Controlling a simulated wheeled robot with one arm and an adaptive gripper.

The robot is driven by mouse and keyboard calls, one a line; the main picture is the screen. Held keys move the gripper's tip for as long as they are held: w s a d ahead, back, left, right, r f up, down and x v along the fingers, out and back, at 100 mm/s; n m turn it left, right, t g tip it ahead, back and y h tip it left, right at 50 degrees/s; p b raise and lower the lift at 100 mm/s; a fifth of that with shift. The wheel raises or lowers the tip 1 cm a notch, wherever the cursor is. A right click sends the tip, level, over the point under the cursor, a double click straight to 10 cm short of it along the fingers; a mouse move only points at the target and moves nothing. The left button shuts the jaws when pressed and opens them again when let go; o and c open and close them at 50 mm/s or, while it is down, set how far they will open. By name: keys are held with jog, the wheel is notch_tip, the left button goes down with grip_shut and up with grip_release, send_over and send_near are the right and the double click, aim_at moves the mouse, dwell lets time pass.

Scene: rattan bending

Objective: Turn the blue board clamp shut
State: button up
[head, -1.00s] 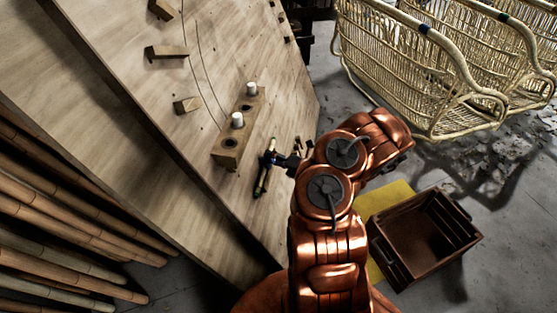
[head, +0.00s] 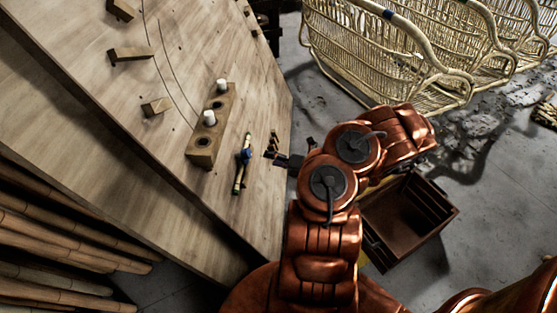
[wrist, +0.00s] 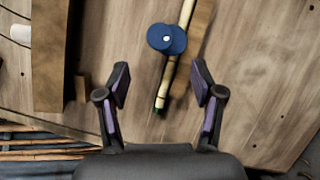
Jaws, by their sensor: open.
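The blue board clamp (head: 245,156) is on the wooden board, at a short pale rod (head: 239,178) with dark bands. In the wrist view its round blue knob (wrist: 168,38) lies over the rod (wrist: 168,80), ahead of my fingertips. I cannot tell whether the clamp is tight. My gripper (wrist: 160,78) is open and empty, with one finger on either side of the rod's lower end in that view. In the head view my gripper (head: 281,159) is just right of the clamp, with a gap between them.
The wooden board (head: 70,75) carries a block (head: 201,160) with two white pegs left of the clamp, and smaller wooden blocks. Bamboo poles (head: 60,235) lie at lower left. A brown crate (head: 405,225) and rattan chair frames (head: 390,60) stand on the right. Grey floor lies between them.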

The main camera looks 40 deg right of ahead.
jog(key=shift+v, duration=0.85)
